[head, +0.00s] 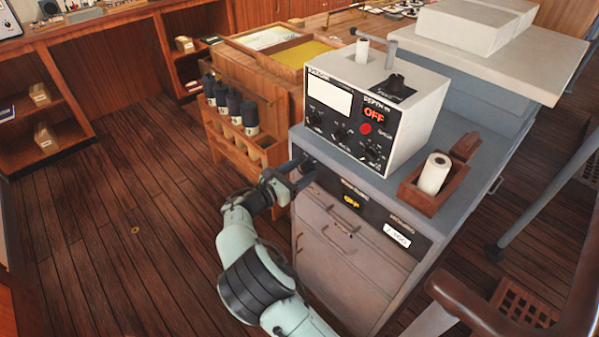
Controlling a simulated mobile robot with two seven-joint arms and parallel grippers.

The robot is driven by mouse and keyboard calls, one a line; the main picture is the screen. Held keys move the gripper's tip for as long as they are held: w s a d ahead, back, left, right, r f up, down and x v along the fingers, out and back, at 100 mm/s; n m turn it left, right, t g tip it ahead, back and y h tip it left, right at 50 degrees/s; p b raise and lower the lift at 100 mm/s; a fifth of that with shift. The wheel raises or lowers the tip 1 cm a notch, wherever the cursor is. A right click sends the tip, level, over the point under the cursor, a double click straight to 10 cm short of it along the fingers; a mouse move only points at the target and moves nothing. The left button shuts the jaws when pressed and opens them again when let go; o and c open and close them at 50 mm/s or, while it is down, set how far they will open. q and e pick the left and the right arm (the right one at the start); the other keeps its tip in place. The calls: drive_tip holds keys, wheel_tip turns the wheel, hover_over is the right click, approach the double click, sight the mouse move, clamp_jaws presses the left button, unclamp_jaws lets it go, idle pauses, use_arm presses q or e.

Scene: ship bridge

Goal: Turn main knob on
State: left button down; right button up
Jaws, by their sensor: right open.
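A white depth-sounder box (417,107) with a black front panel stands on the grey cabinet. Its red display (374,115) reads OFF. Several black knobs sit on its face, among them a lower-right knob (373,153) and a red button (365,128). A black strip panel (375,217) runs along the cabinet's upper front, with a yellow label in its middle. My right gripper (299,171) is open at the left end of this strip, its fingers around or just in front of a dark knob there; contact is unclear. My left gripper is out of view.
A wooden tray (415,196) with a white paper roll (433,174) sits right of the box. A wooden rack (241,143) with dark cylinders stands just left of the cabinet. Below are cabinet drawers (338,236). The plank floor (130,200) at left is clear.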

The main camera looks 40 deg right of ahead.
drive_tip(key=c, duration=1)
drive_tip(key=shift+c, duration=0.2)
drive_tip(key=shift+m, duration=1.5)
drive_tip(key=m, duration=0.2)
drive_tip(key=shift+f+m, duration=0.1)
drive_tip(key=shift+m, duration=0.3)
drive_tip(key=m+b, duration=0.1)
drive_tip(key=m, duration=0.4)
drive_tip(key=shift+m+b, duration=0.3)
drive_tip(key=shift+m, duration=0.4)
drive_tip(key=o, duration=1)
